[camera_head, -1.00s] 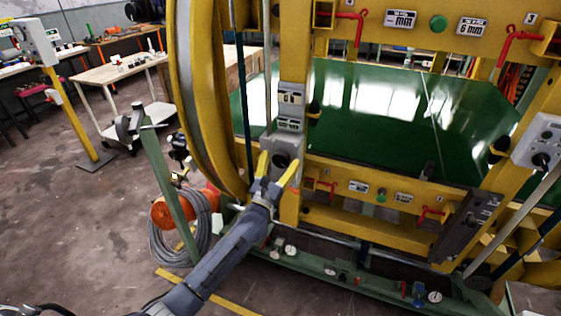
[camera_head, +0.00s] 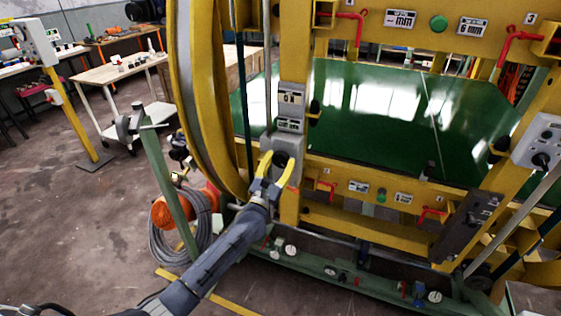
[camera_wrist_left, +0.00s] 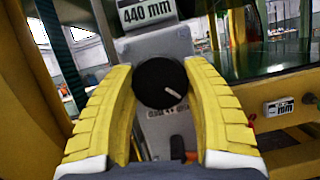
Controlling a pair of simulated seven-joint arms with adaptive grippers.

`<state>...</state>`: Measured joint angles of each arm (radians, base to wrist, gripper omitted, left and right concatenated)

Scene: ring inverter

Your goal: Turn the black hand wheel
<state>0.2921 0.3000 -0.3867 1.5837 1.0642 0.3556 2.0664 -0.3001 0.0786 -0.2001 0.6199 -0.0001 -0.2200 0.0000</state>
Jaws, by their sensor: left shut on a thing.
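The black hand wheel (camera_wrist_left: 160,83) is a round black knob with a white pointer line, on a grey plate (camera_wrist_left: 165,45) under a "440 mm" label. In the wrist view the pointer points to the lower right. My left gripper (camera_head: 279,160) has its two yellow fingers on either side of the wheel, shut on it. Its fingertips also show in the wrist view (camera_wrist_left: 162,75), touching or very near the wheel's sides. In the head view the wheel (camera_head: 281,158) is partly covered by the fingers. My right gripper is in neither view.
The yellow frame (camera_head: 340,218) with red handles stands around the wheel's post. A large curved yellow ring (camera_head: 189,90) rises just left of my gripper. A coiled grey hose (camera_head: 176,240) and an orange reel lie on the floor at left.

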